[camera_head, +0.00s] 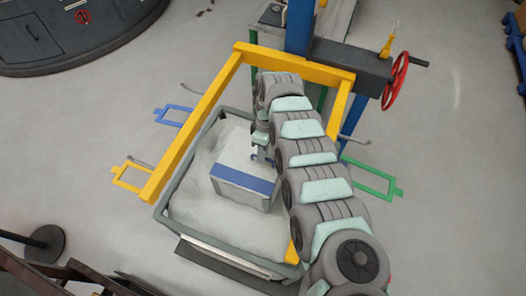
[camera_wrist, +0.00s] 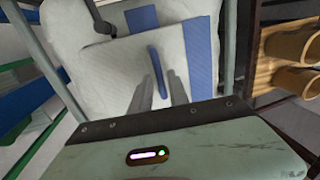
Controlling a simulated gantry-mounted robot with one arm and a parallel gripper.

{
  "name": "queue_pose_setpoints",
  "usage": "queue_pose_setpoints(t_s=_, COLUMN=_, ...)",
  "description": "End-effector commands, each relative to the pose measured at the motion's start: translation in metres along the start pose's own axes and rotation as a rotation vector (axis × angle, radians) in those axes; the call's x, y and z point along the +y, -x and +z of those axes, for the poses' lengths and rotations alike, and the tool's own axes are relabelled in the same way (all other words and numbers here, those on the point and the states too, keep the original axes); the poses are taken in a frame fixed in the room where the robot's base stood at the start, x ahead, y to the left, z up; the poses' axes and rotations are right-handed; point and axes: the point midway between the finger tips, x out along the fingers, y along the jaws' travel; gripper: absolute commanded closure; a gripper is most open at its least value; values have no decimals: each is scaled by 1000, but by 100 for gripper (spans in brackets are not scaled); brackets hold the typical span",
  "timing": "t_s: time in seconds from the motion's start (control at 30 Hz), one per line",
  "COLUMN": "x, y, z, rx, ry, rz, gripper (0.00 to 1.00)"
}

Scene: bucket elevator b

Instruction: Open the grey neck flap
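I cannot tell for certain which part is the grey neck flap. A pale grey panel (camera_wrist: 120,72) with a slim blue bar (camera_wrist: 157,72) on it lies below my gripper in the wrist view. My gripper (camera_wrist: 159,77) has its two fingers apart, one on each side of the bar's lower end; contact cannot be told. In the head view, my gripper (camera_head: 262,158) is just behind a grey box (camera_head: 240,195) with a blue band (camera_head: 245,180), partly hidden by my arm.
The box sits in a grey-rimmed bin (camera_head: 160,213) with a pale lining. A yellow frame (camera_head: 195,125) spans above it. Blue (camera_head: 174,115), yellow (camera_head: 130,175) and green (camera_head: 373,180) brackets stick out at the sides. A red handwheel (camera_head: 396,80) is at the right.

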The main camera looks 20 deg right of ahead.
Motion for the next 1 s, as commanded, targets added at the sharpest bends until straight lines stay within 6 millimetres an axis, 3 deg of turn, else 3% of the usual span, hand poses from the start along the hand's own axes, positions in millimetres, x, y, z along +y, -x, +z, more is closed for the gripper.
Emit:
queue_pose_setpoints(t_s=0.23, x=0, y=0, z=0, rx=0, ry=0, rz=0, gripper=100)
queue_pose_setpoints(t_s=1.0, x=0, y=0, z=0, rx=0, ry=0, rz=0, gripper=100)
